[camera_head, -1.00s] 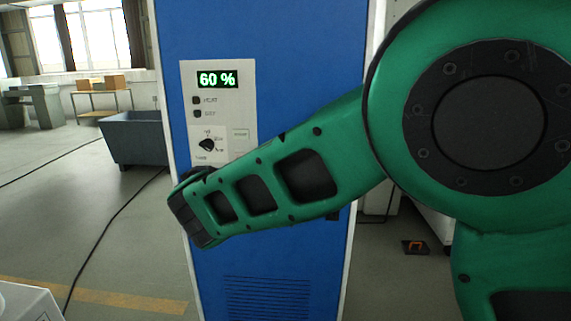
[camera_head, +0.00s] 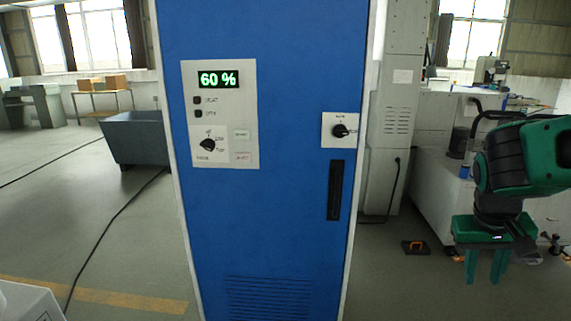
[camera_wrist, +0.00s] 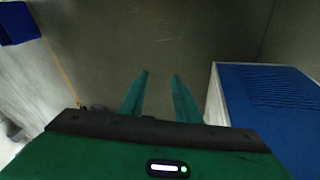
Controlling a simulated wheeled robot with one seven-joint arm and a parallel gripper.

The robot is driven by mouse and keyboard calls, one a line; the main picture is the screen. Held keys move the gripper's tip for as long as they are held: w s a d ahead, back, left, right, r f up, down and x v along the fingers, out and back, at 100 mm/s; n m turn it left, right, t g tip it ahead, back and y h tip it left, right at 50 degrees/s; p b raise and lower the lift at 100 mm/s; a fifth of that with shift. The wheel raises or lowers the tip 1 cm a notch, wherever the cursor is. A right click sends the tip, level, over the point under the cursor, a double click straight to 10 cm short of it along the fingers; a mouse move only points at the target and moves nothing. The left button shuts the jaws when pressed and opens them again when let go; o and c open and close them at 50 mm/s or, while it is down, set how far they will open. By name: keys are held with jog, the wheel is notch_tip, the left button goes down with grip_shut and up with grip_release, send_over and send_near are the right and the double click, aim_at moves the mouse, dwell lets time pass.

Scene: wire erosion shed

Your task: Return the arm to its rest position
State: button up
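My gripper (camera_head: 485,268) hangs at the right of the head view, its two green fingers pointing down. The fingers stand apart with nothing between them. In the wrist view my gripper (camera_wrist: 160,90) also shows open and empty, over bare floor. My green arm is folded in at the right edge of the head view, clear of the blue cabinet (camera_head: 270,225). The cabinet carries a panel (camera_head: 220,115) whose display reads 60 %, and a dark knob (camera_head: 340,131) at its upper right. The cabinet also shows at the right of the wrist view (camera_wrist: 275,100).
A white machine (camera_head: 432,150) stands behind my arm at the right. A small orange and black item (camera_head: 415,247) lies on the floor near it. A grey bin (camera_head: 135,138) stands at the left, with a black cable on the floor. The floor left of the cabinet is mostly open.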

jog(key=s+f+m+g+y, duration=0.1)
jog(key=s+f+m+y, duration=0.1)
jog(key=s, duration=1.5)
jog(key=shift+m+y, duration=0.5)
jog(key=shift+y, duration=0.1)
jog(key=shift+f, duration=0.1)
jog(key=shift+w+f+g, duration=0.25)
jog(key=shift+w+g, duration=0.05)
jog(key=shift+w, duration=0.35)
